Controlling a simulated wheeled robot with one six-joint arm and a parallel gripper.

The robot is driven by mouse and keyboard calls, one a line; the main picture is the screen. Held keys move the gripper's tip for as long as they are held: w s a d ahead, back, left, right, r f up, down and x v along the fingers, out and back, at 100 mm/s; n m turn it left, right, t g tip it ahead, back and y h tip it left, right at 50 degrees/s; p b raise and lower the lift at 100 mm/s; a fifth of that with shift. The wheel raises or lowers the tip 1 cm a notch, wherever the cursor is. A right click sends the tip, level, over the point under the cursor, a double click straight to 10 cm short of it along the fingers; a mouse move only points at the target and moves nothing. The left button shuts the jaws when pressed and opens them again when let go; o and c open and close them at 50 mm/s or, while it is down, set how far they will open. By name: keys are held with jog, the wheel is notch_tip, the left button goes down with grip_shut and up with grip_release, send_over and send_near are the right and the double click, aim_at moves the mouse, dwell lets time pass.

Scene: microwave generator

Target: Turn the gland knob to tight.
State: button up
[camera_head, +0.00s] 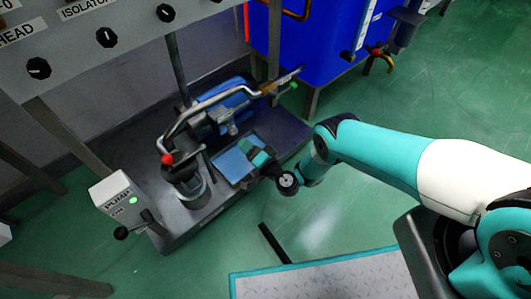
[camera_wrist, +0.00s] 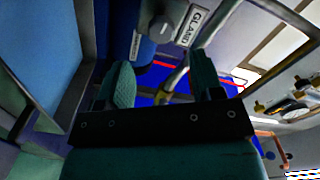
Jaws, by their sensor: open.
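In the wrist view, a plate reading GLAND (camera_wrist: 190,27) shows at the top, partly cut off by a pipe. A grey round knob-like part (camera_wrist: 162,28) sits beside the plate, beyond my fingertips. My gripper (camera_wrist: 164,82) is open, its two teal fingers apart with nothing held between them. In the head view my gripper (camera_head: 260,157) is low over the pump skid, near a light blue panel. I cannot clearly pick out the gland knob in the head view, and the setting of the knob is too small to read.
The dark skid (camera_head: 285,130) carries a bent metal pipe (camera_head: 215,100), a red-tipped part (camera_head: 168,159) and a PUMP ON box (camera_head: 118,200). A blue tank (camera_head: 320,40) stands behind. Green floor is clear at the right.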

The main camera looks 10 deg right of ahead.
jog(key=p+v, duration=0.2)
jog(key=v, duration=0.1)
jog(key=p+v, duration=0.3)
jog(key=v, duration=0.1)
jog(key=shift+r, duration=0.2)
jog(key=shift+s+d+f+p, duration=0.2)
jog(key=shift+s+d+p, duration=0.15)
jog(key=shift+s+p, duration=0.1)
